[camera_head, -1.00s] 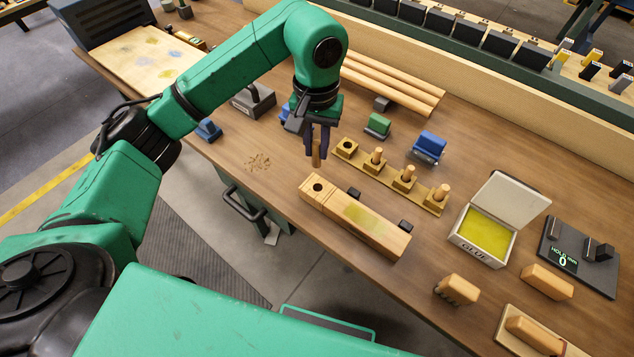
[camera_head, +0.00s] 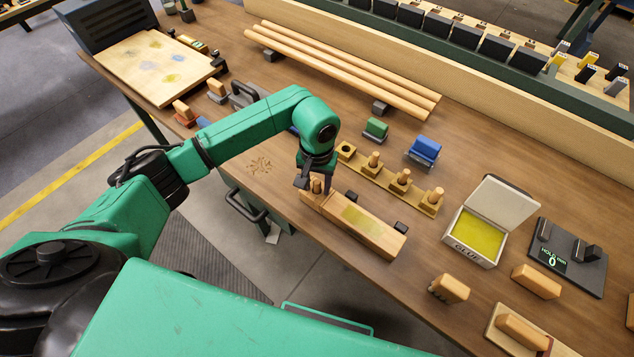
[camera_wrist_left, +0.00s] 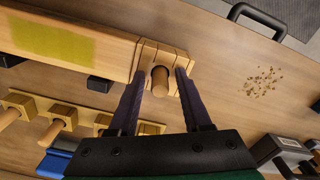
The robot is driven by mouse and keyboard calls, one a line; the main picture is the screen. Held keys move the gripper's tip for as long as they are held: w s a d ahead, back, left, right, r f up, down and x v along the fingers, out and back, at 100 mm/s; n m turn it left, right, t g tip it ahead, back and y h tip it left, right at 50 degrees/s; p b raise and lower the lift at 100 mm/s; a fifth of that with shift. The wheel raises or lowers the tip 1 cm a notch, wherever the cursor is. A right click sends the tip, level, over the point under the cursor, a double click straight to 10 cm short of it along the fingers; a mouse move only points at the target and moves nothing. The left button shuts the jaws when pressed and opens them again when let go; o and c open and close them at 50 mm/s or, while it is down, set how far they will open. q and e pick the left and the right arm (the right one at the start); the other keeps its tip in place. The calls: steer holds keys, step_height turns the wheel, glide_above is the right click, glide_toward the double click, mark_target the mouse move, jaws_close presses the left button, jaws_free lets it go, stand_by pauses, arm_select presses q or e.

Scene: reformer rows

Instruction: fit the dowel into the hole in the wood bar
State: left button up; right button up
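The wood bar (camera_head: 362,222) lies on the bench, with a yellow glue patch on its top. The dowel (camera_head: 316,186) stands at the hole in the bar's left end. Its lower end appears to be in the hole; how deep I cannot tell. My left gripper (camera_head: 315,181) is just above that end of the bar. In the left wrist view the fingers (camera_wrist_left: 160,78) are spread on either side of the dowel (camera_wrist_left: 160,82), with a gap on each side. The bar (camera_wrist_left: 85,45) shows behind them. The hole's rim is mostly hidden by the dowel. My right gripper is not in view.
A peg rack (camera_head: 383,180) with several dowels and one empty hole stands just behind the bar. An open glue box (camera_head: 482,238) is to the right. Small dark blocks (camera_head: 400,228) sit against the bar. Long rods (camera_head: 350,75) lie at the back.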

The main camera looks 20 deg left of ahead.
mark_target(317, 182)
arm_select(q)
steer(key=shift+r, duration=0.3)
step_height(317, 182, up, 12)
steer(key=b, duration=0.3)
steer(key=shift+b, duration=0.4)
steer(key=shift+d, duration=0.1)
